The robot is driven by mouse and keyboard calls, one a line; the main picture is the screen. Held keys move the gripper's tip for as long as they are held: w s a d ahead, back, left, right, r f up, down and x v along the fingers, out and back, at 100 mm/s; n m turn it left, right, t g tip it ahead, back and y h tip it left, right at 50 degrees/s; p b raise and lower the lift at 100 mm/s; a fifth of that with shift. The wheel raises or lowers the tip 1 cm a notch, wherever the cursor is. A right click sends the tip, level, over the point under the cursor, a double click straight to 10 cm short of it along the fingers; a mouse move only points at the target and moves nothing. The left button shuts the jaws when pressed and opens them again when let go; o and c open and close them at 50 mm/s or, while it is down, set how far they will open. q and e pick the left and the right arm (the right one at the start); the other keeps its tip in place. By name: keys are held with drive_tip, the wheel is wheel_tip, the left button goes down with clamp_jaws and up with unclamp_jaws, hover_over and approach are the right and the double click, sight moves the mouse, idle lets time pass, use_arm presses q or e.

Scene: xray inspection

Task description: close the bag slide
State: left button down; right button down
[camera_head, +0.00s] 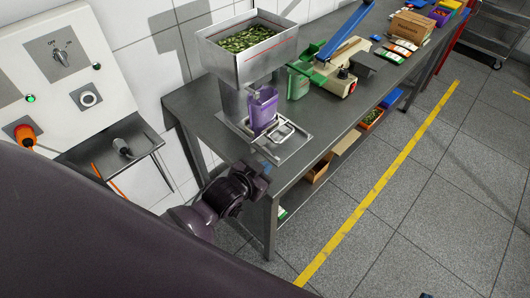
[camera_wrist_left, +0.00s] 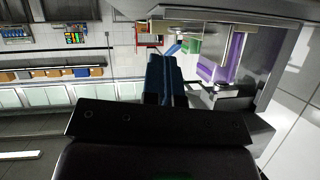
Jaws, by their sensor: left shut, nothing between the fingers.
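A metal filling station stands at the near left end of the grey table, with a hopper (camera_head: 255,67) full of green pieces on top. A purple bag (camera_head: 262,110) stands beneath the hopper; it also shows in the left wrist view (camera_wrist_left: 208,68). A metal frame with a loop-like front (camera_head: 285,131), apparently the bag slide, sticks out in front of the bag over the base plate. How far out it is, I cannot tell. My left gripper (camera_head: 264,165) is at the table's near edge, just in front of the base plate. Its blue fingers (camera_wrist_left: 166,75) are shut and empty. My right gripper is out of view.
A green and beige machine (camera_head: 340,80) with a blue chute stands further along the table (camera_head: 330,112). Coloured packets and a cardboard box (camera_head: 410,26) lie beyond. A control panel (camera_head: 62,70) is on the left. The floor by the yellow line is clear.

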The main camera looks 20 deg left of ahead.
use_arm(q)
drive_tip(key=w+d+r+g+y+p, duration=0.3)
drive_tip(key=w+d+r+g, duration=0.1)
drive_tip(key=d+r, duration=0.15)
drive_tip(key=a+f+y, duration=0.1)
drive_tip(key=a+f, duration=0.1)
drive_tip(key=w+a+f+g+y, duration=0.1)
drive_tip(key=a+f, duration=0.1)
drive_tip(key=f, duration=0.1)
drive_tip(key=w+a+f+n+g+y, duration=0.1)
drive_tip(key=a+f, duration=0.1)
drive_tip(key=shift+f, duration=0.3)
drive_tip(key=shift+w+a, duration=0.2)
drive_tip(key=shift+a, duration=0.35)
drive_tip(key=shift+w+a, duration=0.2)
drive_tip(key=shift+a, duration=0.3)
drive_tip(key=shift+w+a, duration=0.3)
drive_tip(key=shift+a, duration=0.5)
